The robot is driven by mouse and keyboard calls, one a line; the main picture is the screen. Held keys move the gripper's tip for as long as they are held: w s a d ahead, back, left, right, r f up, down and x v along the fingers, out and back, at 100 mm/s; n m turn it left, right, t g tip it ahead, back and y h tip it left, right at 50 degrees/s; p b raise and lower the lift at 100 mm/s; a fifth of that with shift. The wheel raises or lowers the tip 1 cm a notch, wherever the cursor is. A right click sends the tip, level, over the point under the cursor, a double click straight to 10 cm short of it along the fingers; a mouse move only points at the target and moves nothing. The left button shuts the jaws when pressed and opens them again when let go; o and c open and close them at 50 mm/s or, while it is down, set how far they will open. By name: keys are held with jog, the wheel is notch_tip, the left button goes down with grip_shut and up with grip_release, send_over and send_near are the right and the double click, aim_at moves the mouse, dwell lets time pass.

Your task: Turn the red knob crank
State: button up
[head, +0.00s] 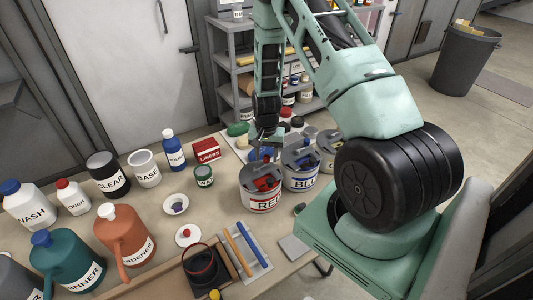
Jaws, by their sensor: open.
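A can labelled RED (262,200) stands on the bench at the centre. Dark and grey parts with some red sit on its top (264,181); I cannot clearly make out a crank or its knob there. A can with a blue label (302,178) and similar parts on top stands just behind it to the right. My gripper (265,143) hangs down from the arm beyond the RED can, close to the blue-labelled can's far left side. It is open and appears empty. Its fingertips are small and dark, so I cannot tell whether they touch anything.
A third can (327,150) stands at the right, partly behind my arm. Bottles, jugs and jars fill the left, including a CLEAR jar (109,180). A tray with tools (246,247) lies in front. A grey shelf (240,65) stands behind.

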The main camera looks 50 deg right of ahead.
grip_shut()
